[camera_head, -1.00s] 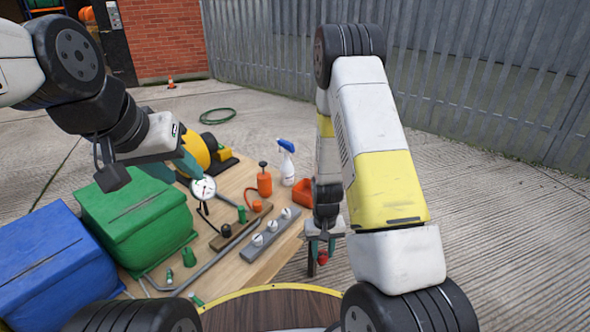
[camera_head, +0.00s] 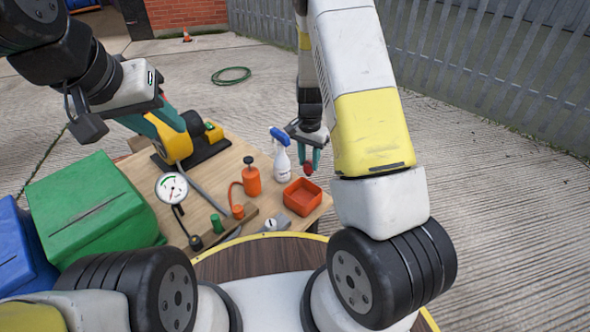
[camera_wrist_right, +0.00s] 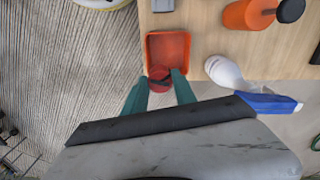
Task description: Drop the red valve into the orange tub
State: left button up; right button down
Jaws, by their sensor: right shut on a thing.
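The red valve (camera_head: 308,169) is held between the teal fingertips of my right gripper (camera_head: 309,160), which is shut on it. In the right wrist view the valve (camera_wrist_right: 159,72) shows between the fingertips (camera_wrist_right: 160,80), overlapping the near edge of the orange tub (camera_wrist_right: 183,48). In the head view the tub (camera_head: 302,209) sits at the table's right corner, and the valve appears just beyond its far edge, seemingly above table height. The tub looks empty. My left gripper (camera_head: 165,128) is at the upper left with teal fingers; its opening is unclear.
A spray bottle (camera_head: 282,158) stands close to the tub and my right gripper. An orange oil can (camera_head: 251,178), a dial gauge (camera_head: 171,187) and a yellow machine (camera_head: 178,146) are on the table (camera_head: 220,165). Green (camera_head: 92,208) and blue (camera_head: 18,245) bins stand left.

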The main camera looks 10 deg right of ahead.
aim_at(308, 175)
jog(key=shift+f, duration=2.85)
jog(key=c, duration=0.9)
grip_release()
jog(key=shift+r, duration=0.1)
jog(key=shift+r, duration=3.85)
jog(key=shift+a, duration=0.1)
